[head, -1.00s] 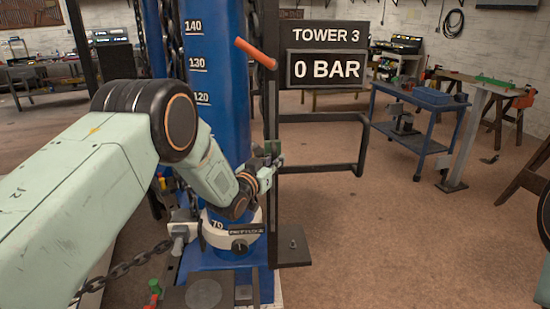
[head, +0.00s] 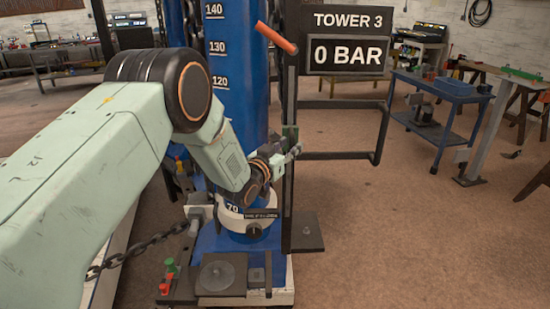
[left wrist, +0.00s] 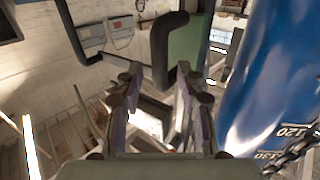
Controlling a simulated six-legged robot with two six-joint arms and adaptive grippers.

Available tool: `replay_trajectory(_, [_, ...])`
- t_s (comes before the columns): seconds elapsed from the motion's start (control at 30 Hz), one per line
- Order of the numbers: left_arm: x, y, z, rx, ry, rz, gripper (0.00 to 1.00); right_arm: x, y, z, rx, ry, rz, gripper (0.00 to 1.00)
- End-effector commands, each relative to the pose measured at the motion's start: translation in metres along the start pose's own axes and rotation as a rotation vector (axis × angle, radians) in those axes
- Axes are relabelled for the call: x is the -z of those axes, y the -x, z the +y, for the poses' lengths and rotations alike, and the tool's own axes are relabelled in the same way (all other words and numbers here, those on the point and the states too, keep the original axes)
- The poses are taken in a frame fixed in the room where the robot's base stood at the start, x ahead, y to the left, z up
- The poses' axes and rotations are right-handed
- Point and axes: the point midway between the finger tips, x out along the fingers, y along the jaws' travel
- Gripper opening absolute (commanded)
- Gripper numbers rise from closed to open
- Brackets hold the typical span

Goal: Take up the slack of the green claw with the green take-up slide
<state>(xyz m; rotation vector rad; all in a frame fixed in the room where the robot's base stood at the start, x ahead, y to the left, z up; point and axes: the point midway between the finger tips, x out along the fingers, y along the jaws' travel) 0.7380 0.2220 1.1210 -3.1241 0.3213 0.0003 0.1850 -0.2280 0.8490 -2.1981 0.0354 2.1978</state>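My left gripper (head: 290,150) is at the dark upright post beside the blue column, next to a small green piece (head: 290,132). In the left wrist view its two fingers (left wrist: 157,100) stand apart, with a black bent bar (left wrist: 165,50) in front of and partly between them. A green panel (left wrist: 190,45) shows behind that bar. I cannot tell whether this green part is the take-up slide. A small green knob (head: 170,264) stands on the dark base plate at the lower left. No green claw can be clearly made out. My right gripper is not in view.
The blue column (head: 238,80) carries a scale. A sign (head: 348,53) reads TOWER 3, 0 BAR. An orange-red lever (head: 276,38) sticks out above the gripper. A black rail (head: 345,156) runs right of the post. A chain (head: 135,255) hangs low left.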

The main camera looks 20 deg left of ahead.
Motion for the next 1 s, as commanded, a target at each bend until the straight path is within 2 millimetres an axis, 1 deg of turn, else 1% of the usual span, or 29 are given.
replay_trajectory(0.03, [0.000,0.008,0.000,0.001,0.002,-0.002,0.38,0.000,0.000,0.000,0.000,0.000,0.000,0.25])
replay_trajectory(0.4, [0.000,0.067,0.000,0.002,0.004,-0.003,0.38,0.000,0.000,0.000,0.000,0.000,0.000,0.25])
replay_trajectory(0.6, [-0.001,0.091,0.000,0.001,0.002,-0.002,0.38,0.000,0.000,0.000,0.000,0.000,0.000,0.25])
replay_trajectory(0.73, [0.000,0.099,0.000,0.001,0.002,-0.001,0.38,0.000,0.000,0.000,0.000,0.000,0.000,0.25])
replay_trajectory(1.0, [0.000,0.100,0.000,0.000,0.001,-0.001,0.38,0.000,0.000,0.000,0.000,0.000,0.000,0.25])
